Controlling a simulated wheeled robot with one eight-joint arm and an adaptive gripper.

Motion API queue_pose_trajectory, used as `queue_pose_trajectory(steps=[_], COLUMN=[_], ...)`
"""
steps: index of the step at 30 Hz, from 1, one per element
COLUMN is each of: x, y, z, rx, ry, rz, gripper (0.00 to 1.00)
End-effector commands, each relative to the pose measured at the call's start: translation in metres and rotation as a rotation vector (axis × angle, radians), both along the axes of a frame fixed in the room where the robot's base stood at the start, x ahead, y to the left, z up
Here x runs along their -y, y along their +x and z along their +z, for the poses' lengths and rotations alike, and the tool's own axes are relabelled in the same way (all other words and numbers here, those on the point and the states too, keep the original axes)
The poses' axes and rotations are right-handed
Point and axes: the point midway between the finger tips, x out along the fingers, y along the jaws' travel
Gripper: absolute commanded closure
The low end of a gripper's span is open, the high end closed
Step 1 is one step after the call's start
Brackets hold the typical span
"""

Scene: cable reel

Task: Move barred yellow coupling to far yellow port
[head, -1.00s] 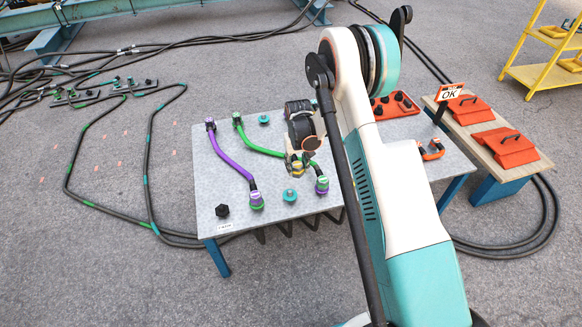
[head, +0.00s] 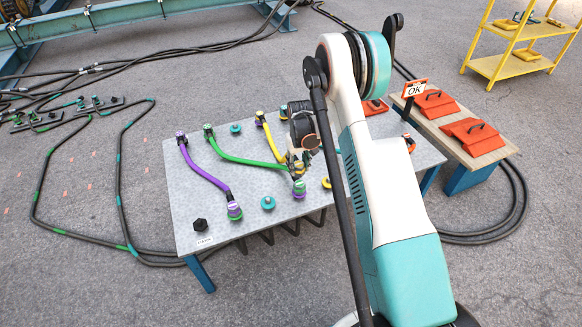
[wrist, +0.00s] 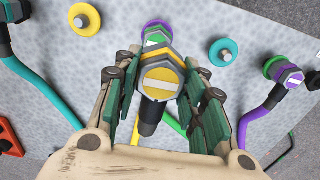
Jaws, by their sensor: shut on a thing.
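The barred yellow coupling (wrist: 160,82), a yellow cap with a white bar on a dark body, sits between the fingers of my gripper (wrist: 160,95) in the wrist view. My gripper is shut on it. In the head view my gripper (head: 298,163) is over the table, just behind a green-and-purple coupling (head: 299,188). A yellow hose (head: 271,142) runs from the far side of the table toward my gripper. A yellow port (head: 326,183) is near the front edge; it also shows in the wrist view (wrist: 84,20). I cannot make out a far yellow port; my arm covers part of the table.
Teal ports (head: 268,202) (head: 235,128) stand on the grey table (head: 225,225). Purple (head: 205,178) and green (head: 240,158) hoses lie left of my gripper. A black hexagonal piece (head: 200,225) is at the front left. A bench with orange boxes (head: 472,136) stands right.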

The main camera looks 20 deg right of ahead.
Motion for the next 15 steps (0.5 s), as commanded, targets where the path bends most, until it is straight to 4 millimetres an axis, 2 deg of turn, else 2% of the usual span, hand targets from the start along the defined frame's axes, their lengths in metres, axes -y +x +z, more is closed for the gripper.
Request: queue_pose_trajectory(steps=[15], x=[0.012], y=[0.0001], z=[-0.0005], rx=[0.0], ry=[0.0], rz=[-0.001], gripper=[0.91])
